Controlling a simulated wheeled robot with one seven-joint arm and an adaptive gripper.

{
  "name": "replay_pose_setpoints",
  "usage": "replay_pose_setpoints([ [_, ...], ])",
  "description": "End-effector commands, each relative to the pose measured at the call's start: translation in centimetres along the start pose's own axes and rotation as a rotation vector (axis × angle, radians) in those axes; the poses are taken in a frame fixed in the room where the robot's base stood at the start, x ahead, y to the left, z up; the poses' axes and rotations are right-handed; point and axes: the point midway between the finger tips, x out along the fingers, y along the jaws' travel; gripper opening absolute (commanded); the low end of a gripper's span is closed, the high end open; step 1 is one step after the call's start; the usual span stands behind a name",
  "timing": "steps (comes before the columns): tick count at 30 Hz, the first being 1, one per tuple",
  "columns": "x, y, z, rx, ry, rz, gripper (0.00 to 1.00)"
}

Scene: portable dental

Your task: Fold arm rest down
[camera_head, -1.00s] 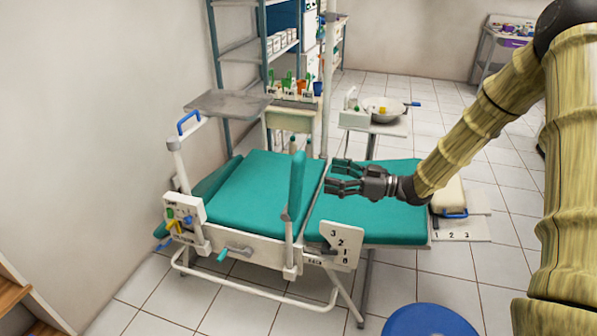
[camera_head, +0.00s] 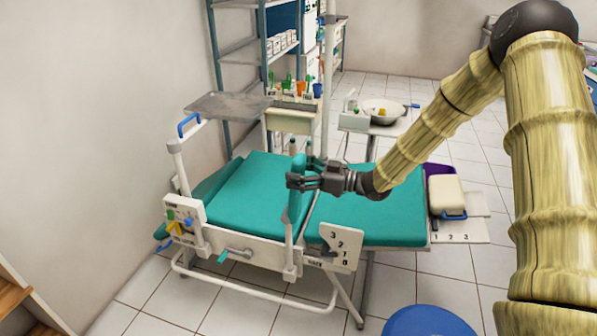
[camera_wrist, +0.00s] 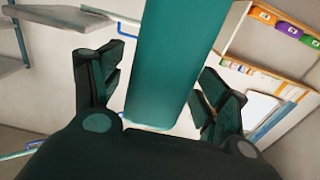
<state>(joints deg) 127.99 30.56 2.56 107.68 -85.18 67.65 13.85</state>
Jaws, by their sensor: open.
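The arm rest (camera_head: 296,201) is a narrow green padded bar standing upright on a white post at the near side of the dental chair. My gripper (camera_head: 297,173) is at the upper part of the arm rest, reaching in from the right. In the wrist view the green arm rest (camera_wrist: 168,60) runs between the two open fingers of my gripper (camera_wrist: 162,105), with a visible gap on each side. The chair's green seat pad (camera_head: 375,205) and back pad (camera_head: 245,195) lie roughly flat around it.
A plate numbered 3 2 1 0 (camera_head: 341,247) is fixed to the chair's near side. A grey tray (camera_head: 228,105) stands beyond the back pad. A blue round stool (camera_head: 428,321) is at the front. A basin (camera_head: 384,111) stands on a table behind.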

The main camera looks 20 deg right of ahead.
Motion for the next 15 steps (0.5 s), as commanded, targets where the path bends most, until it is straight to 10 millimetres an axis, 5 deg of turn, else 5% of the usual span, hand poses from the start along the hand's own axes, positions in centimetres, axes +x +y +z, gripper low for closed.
replay_pose_setpoints([
  [6,0.01,0.00,0.01,0.000,0.000,0.000,0.75],
  [15,-0.03,0.02,0.01,0.000,0.000,0.001,0.22],
])
